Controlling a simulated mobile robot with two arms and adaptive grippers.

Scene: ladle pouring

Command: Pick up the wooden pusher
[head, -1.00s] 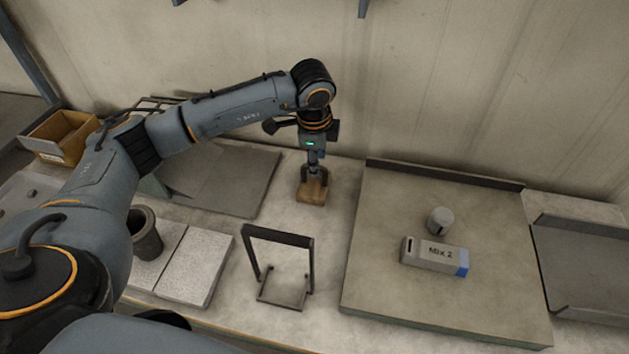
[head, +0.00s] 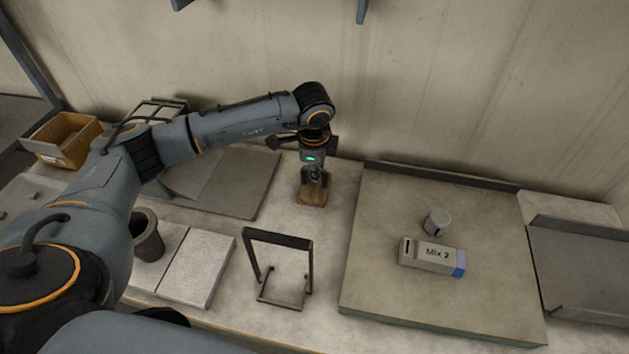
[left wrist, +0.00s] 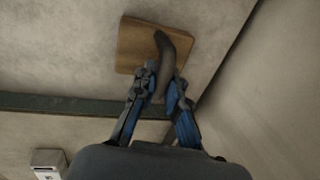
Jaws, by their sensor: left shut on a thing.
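The wooden pusher (head: 312,194) is a brown wooden block at the back of the table, left of the large raised board. In the left wrist view its flat wooden base (left wrist: 138,48) and dark curved handle (left wrist: 166,62) show. My left gripper (head: 314,176) is above the block, pointing down. In the left wrist view the blue-sided fingers (left wrist: 160,82) are closed around the handle from both sides. Whether the base touches the table cannot be told. My right gripper is not in view.
A dark metal frame stand (head: 280,268) stands in front of the pusher. To the right, a raised board (head: 385,270) carries a "Mix 2" box (head: 425,254) and a small grey cylinder (head: 438,221). A dark cup (head: 147,236) and an orange-brown bin (head: 62,138) are at left.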

